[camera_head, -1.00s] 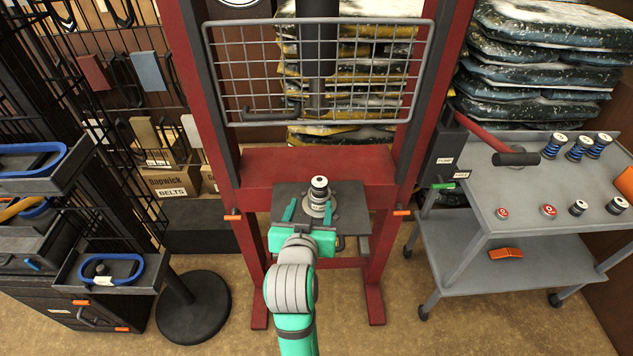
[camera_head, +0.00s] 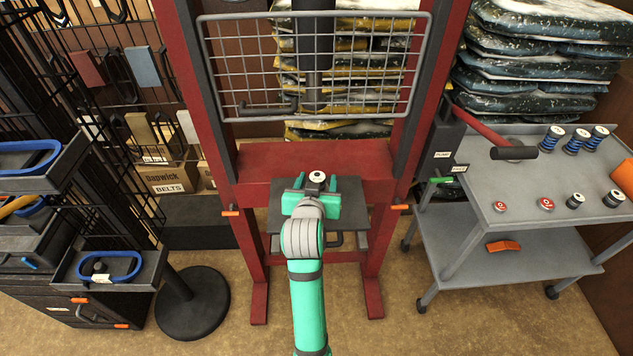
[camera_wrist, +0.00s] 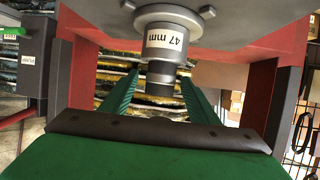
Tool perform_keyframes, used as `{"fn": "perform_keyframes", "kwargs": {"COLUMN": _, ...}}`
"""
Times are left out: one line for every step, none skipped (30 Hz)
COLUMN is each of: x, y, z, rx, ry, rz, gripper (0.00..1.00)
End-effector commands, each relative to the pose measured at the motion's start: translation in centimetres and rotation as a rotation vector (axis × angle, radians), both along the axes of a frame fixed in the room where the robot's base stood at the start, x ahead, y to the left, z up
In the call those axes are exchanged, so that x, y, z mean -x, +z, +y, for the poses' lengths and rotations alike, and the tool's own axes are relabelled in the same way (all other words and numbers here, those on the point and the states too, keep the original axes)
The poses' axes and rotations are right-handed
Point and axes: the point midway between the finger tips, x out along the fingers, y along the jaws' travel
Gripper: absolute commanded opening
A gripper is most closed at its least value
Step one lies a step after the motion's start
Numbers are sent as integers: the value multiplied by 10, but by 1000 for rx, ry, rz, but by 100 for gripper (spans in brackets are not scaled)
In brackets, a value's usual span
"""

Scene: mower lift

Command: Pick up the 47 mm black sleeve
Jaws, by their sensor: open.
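The sleeve (camera_head: 317,178) stands upright on the dark plate (camera_head: 349,194) of the red press, its pale round top showing in the head view. In the wrist view the picture is upside down, and a stepped grey cylinder (camera_wrist: 165,40) with a "47 mm" label comes off a round flange (camera_wrist: 172,13), with a darker section (camera_wrist: 160,88) at its free end. My gripper (camera_head: 317,182) is open, one green finger on each side of the sleeve. The fingers (camera_wrist: 160,80) also flank the upper part in the wrist view, with gaps visible. The sleeve's base is hidden in the head view.
The red press frame (camera_head: 310,160) rises on both sides, with a wire guard (camera_head: 260,65) and ram (camera_head: 314,50) above. A black rack stands at left.

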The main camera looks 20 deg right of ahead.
Motion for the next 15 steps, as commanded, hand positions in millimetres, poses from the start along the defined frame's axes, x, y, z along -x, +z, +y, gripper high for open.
{"fn": "perform_keyframes", "kwargs": {"x": -4, "y": -2, "z": -2, "rx": 0, "ry": -1, "rz": 1, "gripper": 55}}
{"fn": "perform_keyframes", "kwargs": {"x": -5, "y": -3, "z": -2, "rx": 0, "ry": 0, "rz": 1, "gripper": 55}}
{"fn": "perform_keyframes", "kwargs": {"x": -7, "y": -3, "z": -3, "rx": 0, "ry": 0, "rz": 0, "gripper": 55}}
{"fn": "perform_keyframes", "kwargs": {"x": -8, "y": -3, "z": -3, "rx": 0, "ry": 1, "rz": 0, "gripper": 55}}
{"fn": "perform_keyframes", "kwargs": {"x": -8, "y": -4, "z": -2, "rx": 0, "ry": 2, "rz": 0, "gripper": 55}}
{"fn": "perform_keyframes", "kwargs": {"x": -9, "y": -4, "z": -2, "rx": 0, "ry": 2, "rz": 0, "gripper": 55}}
{"fn": "perform_keyframes", "kwargs": {"x": -9, "y": -4, "z": -2, "rx": 0, "ry": 3, "rz": 0, "gripper": 55}}
{"fn": "perform_keyframes", "kwargs": {"x": -9, "y": -3, "z": -1, "rx": 0, "ry": 3, "rz": -1, "gripper": 55}}
{"fn": "perform_keyframes", "kwargs": {"x": -9, "y": -3, "z": -1, "rx": 0, "ry": 4, "rz": -1, "gripper": 55}}
{"fn": "perform_keyframes", "kwargs": {"x": -9, "y": -4, "z": -1, "rx": -1, "ry": 4, "rz": 0, "gripper": 55}}
{"fn": "perform_keyframes", "kwargs": {"x": -9, "y": -3, "z": -1, "rx": 0, "ry": 4, "rz": 0, "gripper": 50}}
{"fn": "perform_keyframes", "kwargs": {"x": -9, "y": -3, "z": -1, "rx": 0, "ry": 4, "rz": 0, "gripper": 41}}
{"fn": "perform_keyframes", "kwargs": {"x": -9, "y": -4, "z": -1, "rx": 0, "ry": 4, "rz": 0, "gripper": 33}}
{"fn": "perform_keyframes", "kwargs": {"x": -9, "y": -4, "z": -1, "rx": 0, "ry": 4, "rz": 0, "gripper": 26}}
{"fn": "perform_keyframes", "kwargs": {"x": -9, "y": -3, "z": -1, "rx": 0, "ry": 4, "rz": 0, "gripper": 17}}
